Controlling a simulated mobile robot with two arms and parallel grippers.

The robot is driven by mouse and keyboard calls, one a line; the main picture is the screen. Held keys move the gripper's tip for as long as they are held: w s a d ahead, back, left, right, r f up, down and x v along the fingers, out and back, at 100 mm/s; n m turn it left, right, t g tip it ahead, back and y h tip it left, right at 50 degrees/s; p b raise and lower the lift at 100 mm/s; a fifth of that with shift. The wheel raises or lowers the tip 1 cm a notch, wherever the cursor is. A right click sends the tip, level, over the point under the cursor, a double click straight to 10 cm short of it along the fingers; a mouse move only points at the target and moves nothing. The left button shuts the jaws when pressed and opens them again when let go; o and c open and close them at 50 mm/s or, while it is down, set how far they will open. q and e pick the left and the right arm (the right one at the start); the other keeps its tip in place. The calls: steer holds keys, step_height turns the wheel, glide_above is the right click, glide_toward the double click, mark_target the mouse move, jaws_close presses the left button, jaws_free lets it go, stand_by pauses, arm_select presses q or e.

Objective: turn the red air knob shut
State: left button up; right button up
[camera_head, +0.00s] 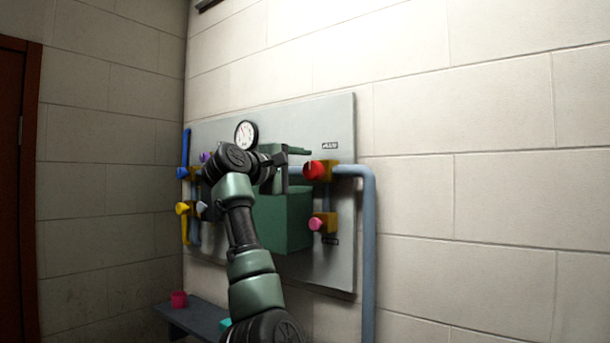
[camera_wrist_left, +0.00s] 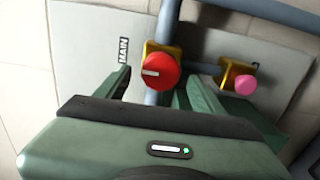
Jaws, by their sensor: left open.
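The red knob (camera_head: 315,170) sits on a brass-coloured valve body on the grey pipe, at the right of the wall panel. It also shows in the left wrist view (camera_wrist_left: 162,71), with a white mark on its face that points left, across the pipe's line. My left gripper (camera_head: 296,168) is open, just left of the red knob in the head view. In the left wrist view its fingers (camera_wrist_left: 160,88) stand on either side of the knob's line, with a gap to the knob; I see no contact. My right gripper is not in view.
A pink knob (camera_head: 316,224) sits below the red one. The grey pipe (camera_head: 369,240) bends down at right. A bench (camera_head: 200,322) with a red block (camera_head: 179,299) stands lower left.

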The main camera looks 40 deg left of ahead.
arm_select(q)
steer(key=s+b, duration=0.3)
steer(key=s, duration=0.3)
steer(key=shift+s+d, duration=0.3)
